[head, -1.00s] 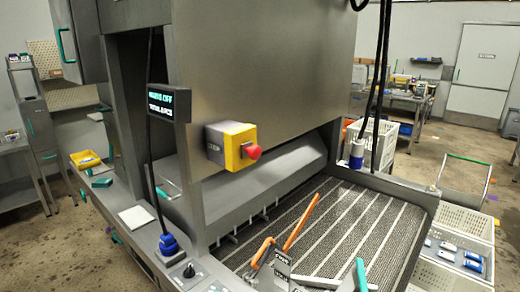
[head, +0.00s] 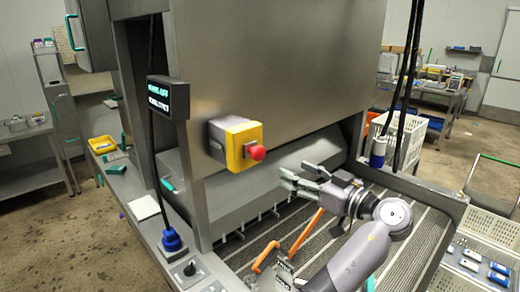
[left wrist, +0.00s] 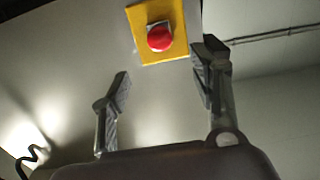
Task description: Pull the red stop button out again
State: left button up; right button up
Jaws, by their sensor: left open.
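The red stop button (head: 257,153) sits on a yellow plate (head: 238,137) on the front of a grey box (head: 222,141) fixed to the steel housing. In the left wrist view the round red button (left wrist: 160,38) shows ahead on its yellow plate (left wrist: 147,14). Whether the button is in or out is hard to tell. My left gripper (head: 293,179) is open and empty, to the right of the button and a little lower, apart from it. Its two fingers (left wrist: 163,78) stand apart in the left wrist view, with the button beyond and between them. My right gripper is not in view.
A small display (head: 168,97) hangs left of the button box, with a black cable behind it. Below lies a striped conveyor belt (head: 400,228) with orange handles (head: 306,231) near it. Black cables (head: 403,90) hang at the right. The space before the button looks clear.

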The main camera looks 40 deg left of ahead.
aim_at(261, 154)
pick_arm(q)
jog(key=a+p, duration=0.2)
jog(key=a, duration=0.2)
jog(key=a+p, duration=0.2)
jog(key=a, duration=0.3)
jog(key=w+a+p, duration=0.1)
jog(key=a+p, duration=0.1)
jog(key=a, duration=0.2)
jog(key=shift+w+a+r, duration=0.1)
jog(key=shift+a+r, duration=0.05)
jog(key=shift+a, duration=0.5)
jog(key=shift+f, duration=0.2)
jog(key=shift+c, duration=0.5)
jog(key=shift+c, duration=0.7)
grip_shut()
